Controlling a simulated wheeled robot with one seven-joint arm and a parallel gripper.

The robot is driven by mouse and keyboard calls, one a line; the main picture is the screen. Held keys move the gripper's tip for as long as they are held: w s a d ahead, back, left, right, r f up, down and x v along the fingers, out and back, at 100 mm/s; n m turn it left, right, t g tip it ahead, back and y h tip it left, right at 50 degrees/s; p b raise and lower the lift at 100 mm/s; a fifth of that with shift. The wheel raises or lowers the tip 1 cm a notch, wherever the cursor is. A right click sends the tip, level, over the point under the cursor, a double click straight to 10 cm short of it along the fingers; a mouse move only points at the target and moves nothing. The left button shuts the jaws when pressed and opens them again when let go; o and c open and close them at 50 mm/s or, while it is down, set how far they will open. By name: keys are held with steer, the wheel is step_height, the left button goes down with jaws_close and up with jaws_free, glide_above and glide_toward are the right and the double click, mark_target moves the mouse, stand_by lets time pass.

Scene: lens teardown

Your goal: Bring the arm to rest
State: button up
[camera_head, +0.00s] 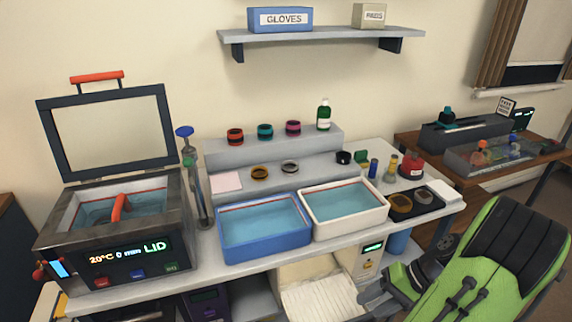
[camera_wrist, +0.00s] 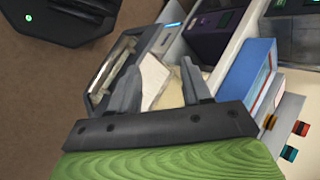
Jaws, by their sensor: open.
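My arm (camera_head: 500,260), with green and black links, is folded at the lower right of the head view, in front of the bench. My gripper (camera_wrist: 160,78) shows in the wrist view with its two dark fingers spread apart. Nothing is held between the fingers. A pale, towel-like thing (camera_wrist: 155,78) shows beyond and between them, apart from the fingers as far as I can tell. In the head view the gripper is low at the front of the bench, near the white cloth, and partly cut off by the frame.
The bench holds a blue tub (camera_head: 265,250), a white tub (camera_head: 385,212) and a heated bath (camera_head: 115,262) with its lid raised. A white cloth (camera_head: 320,300) lies below the bench front. A side table (camera_head: 550,160) stands at right.

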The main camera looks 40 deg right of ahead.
steer(key=w+a+r+n+g+h+p, duration=0.2)
steer(key=w+a+r+n, duration=0.15)
steer(key=a+r, duration=0.35)
steer(key=w+a+r+n+g+h+p, duration=0.1)
steer(key=w+a+r+n+h, duration=0.2)
steer(key=a+r, duration=0.5)
steer(key=s+a+r+n+t+h+p, duration=0.1)
steer(key=s+a+r+n+t+p, duration=0.1)
steer(key=a+r, duration=0.5)
steer(key=s+a+n+t, duration=0.1)
steer(key=s+a+t, duration=0.1)
steer(key=shift+s+a+r+n, duration=0.35)
steer(key=shift+a+r, duration=0.05)
